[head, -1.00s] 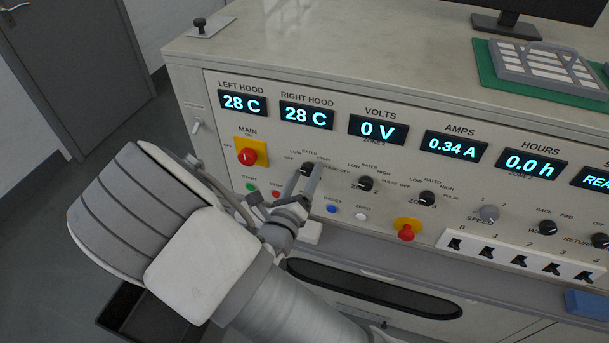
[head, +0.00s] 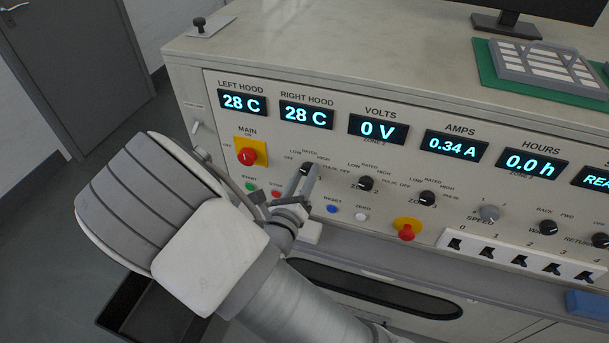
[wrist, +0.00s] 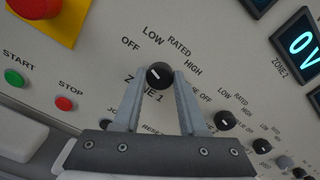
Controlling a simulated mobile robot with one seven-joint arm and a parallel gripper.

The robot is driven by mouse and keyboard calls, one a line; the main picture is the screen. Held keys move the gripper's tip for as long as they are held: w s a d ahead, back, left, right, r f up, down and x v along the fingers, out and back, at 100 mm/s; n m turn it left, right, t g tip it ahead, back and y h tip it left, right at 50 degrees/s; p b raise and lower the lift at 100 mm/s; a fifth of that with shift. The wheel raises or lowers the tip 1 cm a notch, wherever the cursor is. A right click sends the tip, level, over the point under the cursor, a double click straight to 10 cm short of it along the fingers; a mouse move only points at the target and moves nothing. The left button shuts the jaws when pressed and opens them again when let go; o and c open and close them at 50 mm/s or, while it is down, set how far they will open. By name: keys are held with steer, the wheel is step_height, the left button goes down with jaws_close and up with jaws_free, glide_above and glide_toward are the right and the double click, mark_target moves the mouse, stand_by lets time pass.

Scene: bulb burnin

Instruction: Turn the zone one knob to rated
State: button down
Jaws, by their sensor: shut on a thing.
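The zone one knob (wrist: 158,74) is a black round knob with a white pointer line on the console's front panel. Its pointer slants up and left, nearest the OFF side of the scale. OFF, LOW, RATED and HIGH run around it from left to right. My gripper (wrist: 157,80) is shut on the knob, with one grey finger on each side. In the head view the knob (head: 308,168) is partly covered by my gripper (head: 303,178), which reaches it from below left.
To the right are the zone two knob (head: 366,184) and zone three knob (head: 427,198). A red main switch (head: 247,157) on a yellow plate is at upper left. Green start (wrist: 14,78) and red stop (wrist: 64,103) buttons sit close left. The volts display (head: 377,130) reads 0 V.

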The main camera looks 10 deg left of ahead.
steer(key=m+b, duration=0.1)
steer(key=m, duration=0.3)
steer(key=shift+f, duration=0.1)
steer(key=m+b, duration=0.2)
steer(key=m, duration=0.2)
steer(key=shift+f+b, duration=0.1)
steer(key=shift+b, duration=0.3)
steer(key=m+b, duration=0.4)
steer(key=shift+m+b, duration=1.05)
steer(key=shift+m, duration=0.05)
steer(key=shift+r, duration=0.2)
steer(key=shift+c, duration=2.2)
jaws_free()
steer(key=shift+s, duration=0.15)
